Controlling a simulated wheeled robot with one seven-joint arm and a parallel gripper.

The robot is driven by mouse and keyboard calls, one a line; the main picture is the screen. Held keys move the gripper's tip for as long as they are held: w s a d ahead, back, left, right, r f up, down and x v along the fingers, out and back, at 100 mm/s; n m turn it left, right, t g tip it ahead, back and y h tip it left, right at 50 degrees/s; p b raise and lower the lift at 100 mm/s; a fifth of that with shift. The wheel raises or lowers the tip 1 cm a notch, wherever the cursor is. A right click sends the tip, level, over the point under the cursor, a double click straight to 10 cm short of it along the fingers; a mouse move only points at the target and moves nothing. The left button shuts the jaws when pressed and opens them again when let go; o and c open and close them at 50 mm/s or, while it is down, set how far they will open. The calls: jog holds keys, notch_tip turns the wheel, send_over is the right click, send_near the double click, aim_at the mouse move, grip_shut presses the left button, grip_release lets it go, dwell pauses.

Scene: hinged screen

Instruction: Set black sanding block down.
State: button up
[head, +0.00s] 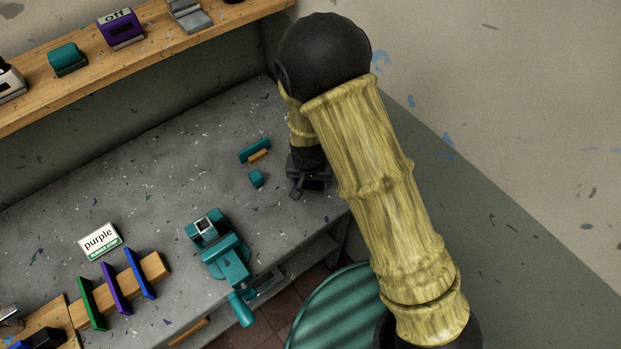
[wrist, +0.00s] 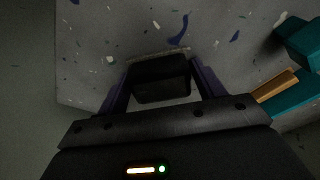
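The black sanding block (wrist: 160,80) sits between the two purple-blue fingers of my gripper (wrist: 161,78) in the wrist view. Both fingertips appear to meet its sides, so the gripper looks shut on it. The block is at or just above the grey speckled worktop (wrist: 85,75); I cannot tell if it touches. In the head view my gripper (head: 298,190) is over the right end of the worktop (head: 150,160), close to its edge. The block cannot be made out there against the dark gripper.
Teal and orange pieces (head: 255,151) and a small teal block (head: 256,179) lie left of my gripper. A teal vise (head: 222,250) stands at the front edge. A "purple" card (head: 100,241) and a slotted wooden rack (head: 153,267) are further left. A shelf (head: 155,45) runs behind.

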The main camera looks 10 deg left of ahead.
aim_at(310, 185)
jog(key=shift+o, duration=1.4)
notch_tip(310, 185, up, 12)
jog(key=s, duration=0.1)
jog(key=shift+s, duration=0.4)
jog(key=shift+d, duration=0.15)
jog(key=s+d+r, duration=0.1)
jog(key=d+r, duration=0.1)
jog(key=d, duration=0.6)
jog(key=s+d+r, duration=0.2)
jog(key=d, duration=0.7)
jog(key=s+d+r+m, duration=0.1)
jog(key=s+d+r, duration=0.1)
jog(key=d, duration=0.6)
jog(key=shift+d+r+t, duration=0.2)
jog(key=shift+r+t, duration=0.2)
jog(key=shift+r, duration=0.2)
jog(key=shift+s, duration=0.15)
